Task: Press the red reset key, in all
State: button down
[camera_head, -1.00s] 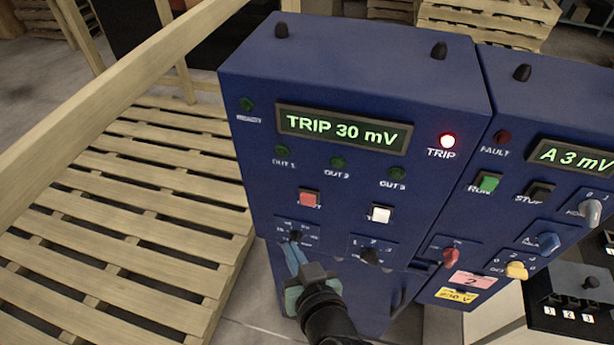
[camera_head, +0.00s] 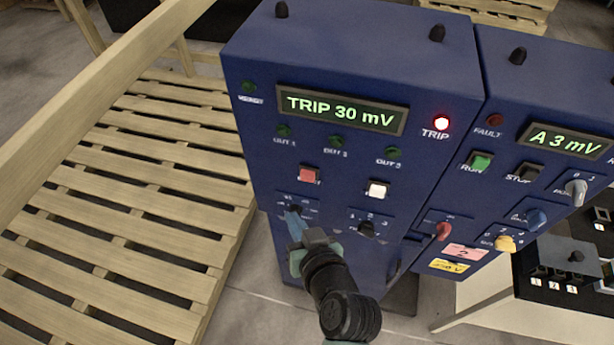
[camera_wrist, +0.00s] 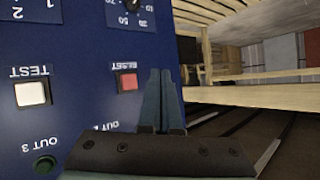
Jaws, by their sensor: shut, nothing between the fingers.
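The red reset key (camera_head: 309,175) is a small square button on the front of the blue cabinet (camera_head: 262,150), below the display reading TRIP 30 mV (camera_head: 341,111). It also shows in the wrist view (camera_wrist: 127,82), labelled RESET upside down. My gripper (camera_head: 293,217) is shut and empty. In the head view its tips are below the key, over the left knob. In the wrist view my fingers (camera_wrist: 160,80) appear just right of the key, near the cabinet's edge; I cannot tell their distance from the panel. The TRIP lamp (camera_head: 441,122) glows red.
The white TEST key (camera_head: 377,190) is right of the red key. A second blue cabinet stands at the right, with a green RUN key (camera_head: 480,162) and several knobs. A wooden pallet and rail (camera_head: 130,190) lie at the left.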

aim_at(302, 179)
jog(key=w+d+b, duration=0.1)
jog(key=w+d, duration=0.1)
jog(key=w, duration=0.4)
jog(key=shift+w+b, duration=0.25)
jog(key=shift+b, duration=0.1)
jog(key=shift+a, duration=0.1)
dwell(1.6)
jog(key=shift+w, duration=0.45)
jog(key=shift+w+d+b, duration=0.25)
jog(key=shift+w+b, duration=0.25)
dwell(0.6)
jog(key=shift+s, duration=0.1)
jog(key=shift+s+a+p, duration=0.25)
jog(key=shift+s+p, duration=0.1)
jog(key=shift+s, duration=0.5)
jog(key=shift+s+a+p, duration=0.2)
jog(key=shift+s, duration=0.6)
jog(key=shift+s+a+p, duration=0.2)
jog(key=shift+s+a, duration=0.05)
jog(key=shift+s, duration=0.55)
jog(key=shift+s+a+p, duration=0.2)
jog(key=shift+s, duration=0.6)
